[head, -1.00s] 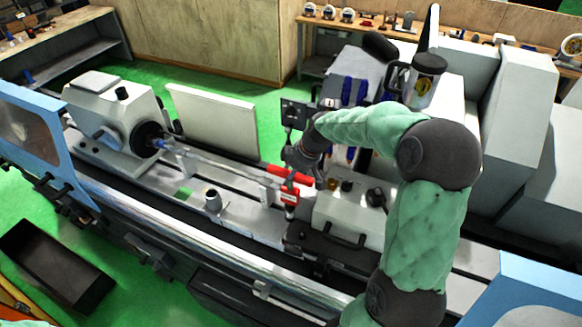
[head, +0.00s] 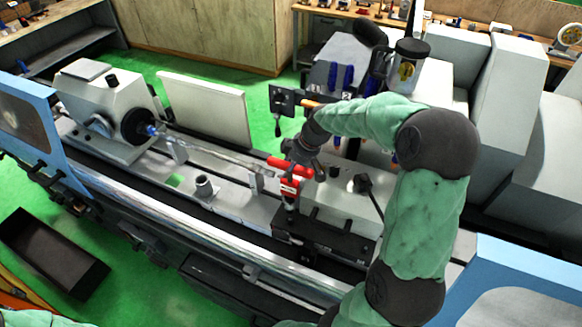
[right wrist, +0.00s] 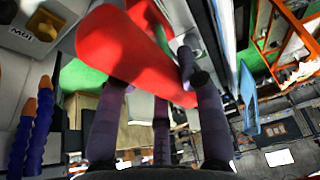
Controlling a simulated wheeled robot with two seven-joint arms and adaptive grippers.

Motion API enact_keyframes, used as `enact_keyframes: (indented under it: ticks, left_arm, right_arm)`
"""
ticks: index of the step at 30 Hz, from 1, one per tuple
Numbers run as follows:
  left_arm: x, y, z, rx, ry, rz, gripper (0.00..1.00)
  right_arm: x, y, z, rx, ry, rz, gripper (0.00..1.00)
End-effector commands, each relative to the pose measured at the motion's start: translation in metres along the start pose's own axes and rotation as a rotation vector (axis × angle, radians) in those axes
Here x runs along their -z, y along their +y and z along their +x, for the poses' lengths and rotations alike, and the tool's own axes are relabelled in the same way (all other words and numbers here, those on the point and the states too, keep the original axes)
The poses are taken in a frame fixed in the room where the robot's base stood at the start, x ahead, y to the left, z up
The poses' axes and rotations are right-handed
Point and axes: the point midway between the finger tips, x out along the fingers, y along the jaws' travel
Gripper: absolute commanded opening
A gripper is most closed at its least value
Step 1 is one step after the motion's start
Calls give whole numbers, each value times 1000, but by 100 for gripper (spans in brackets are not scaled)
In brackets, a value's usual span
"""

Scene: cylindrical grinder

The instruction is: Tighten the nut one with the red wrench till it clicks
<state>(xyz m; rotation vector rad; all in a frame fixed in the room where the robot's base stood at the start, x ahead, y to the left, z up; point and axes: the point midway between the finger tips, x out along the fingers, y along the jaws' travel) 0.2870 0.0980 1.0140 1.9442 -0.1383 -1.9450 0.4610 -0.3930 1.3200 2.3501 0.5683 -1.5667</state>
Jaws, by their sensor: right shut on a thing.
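The red wrench (head: 289,187) shows beside the tailstock end of the grinder, partly under my right gripper (head: 298,165). A red bar (head: 282,163) runs just above it, close to the gripper. In the right wrist view, a thick red handle (right wrist: 125,48) lies across between the fingers of my right gripper (right wrist: 155,85), which is shut on it. The gripper hides part of the wrench. I cannot make out nut one or tell whether the wrench is seated on it. My left gripper is out of view.
A long metal shaft (head: 215,150) runs from the dark round chuck (head: 139,126) toward the wrench. A white panel (head: 205,108) stands behind it. A small cylindrical post (head: 204,187) stands on the bed in front. A grey block with a knob (head: 361,183) is right of the gripper.

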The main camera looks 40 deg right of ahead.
Motion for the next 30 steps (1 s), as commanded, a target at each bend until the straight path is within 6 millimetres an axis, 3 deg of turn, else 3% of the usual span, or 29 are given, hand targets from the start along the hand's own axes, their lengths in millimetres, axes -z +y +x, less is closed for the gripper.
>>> enact_keyframes:
  ticks: [15,30]
  left_arm:
    - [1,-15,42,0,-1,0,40]
    - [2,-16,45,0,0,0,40]
  right_arm:
    - [-18,1,44,-2,1,1,0]
    - [-19,1,47,-2,1,0,0]
